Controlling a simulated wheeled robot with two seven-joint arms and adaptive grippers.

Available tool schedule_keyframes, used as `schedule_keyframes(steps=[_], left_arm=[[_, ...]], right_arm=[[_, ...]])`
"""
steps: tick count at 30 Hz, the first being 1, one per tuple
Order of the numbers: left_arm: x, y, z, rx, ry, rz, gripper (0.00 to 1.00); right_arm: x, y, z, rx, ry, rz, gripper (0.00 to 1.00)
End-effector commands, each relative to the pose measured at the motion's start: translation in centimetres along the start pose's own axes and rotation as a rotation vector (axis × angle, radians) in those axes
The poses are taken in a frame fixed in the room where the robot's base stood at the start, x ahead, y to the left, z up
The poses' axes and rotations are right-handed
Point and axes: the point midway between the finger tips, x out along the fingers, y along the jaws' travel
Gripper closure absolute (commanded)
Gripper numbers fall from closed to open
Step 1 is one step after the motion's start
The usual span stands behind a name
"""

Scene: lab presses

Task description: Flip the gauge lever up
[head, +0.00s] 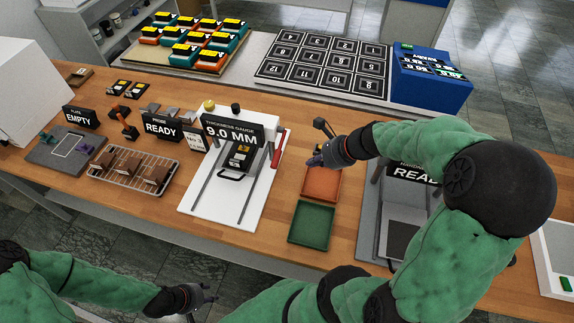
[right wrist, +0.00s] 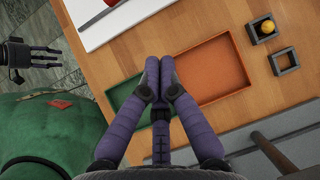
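The thickness gauge (head: 238,158) stands on a white base plate (head: 212,219), with a sign reading 9.0 MM. A red lever (head: 279,148) lies at a slant along the gauge's right side. In the right wrist view only a small red part (right wrist: 110,3) shows over the white plate at the top edge. My right gripper (head: 318,160) is to the right of the lever, apart from it, above the orange tray. In the right wrist view its fingertips (right wrist: 159,66) meet with nothing between them. My left gripper (head: 196,300) is in front of the table, fingers apart and empty.
An orange tray (head: 335,184) and a green tray (head: 312,222) lie right of the gauge plate. A wire rack (head: 118,180) stands left. A press (head: 371,212) is partly hidden behind my right arm. Bare wood lies between the gauge plate and trays.

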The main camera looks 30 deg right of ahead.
Motion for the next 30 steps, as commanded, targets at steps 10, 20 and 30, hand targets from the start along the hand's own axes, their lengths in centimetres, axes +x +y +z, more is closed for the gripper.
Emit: schedule_keyframes(steps=[10, 20, 30], left_arm=[[-0.1, 0.0, 0.0, 0.0, 0.001, 0.0, 0.6], [1.2, -0.4, -0.1, 0.0, 0.001, 0.0, 0.6], [2.7, -1.0, -0.1, 0.0, 0.0, 0.0, 0.6]], right_arm=[[0.1, 0.0, 0.1, 0.0, 0.0, 0.0, 1.0], [4.6, 0.1, -0.1, -0.002, -0.001, 0.004, 1.0], [10.2, 0.0, 0.4, -0.004, -0.002, 0.001, 1.0]])
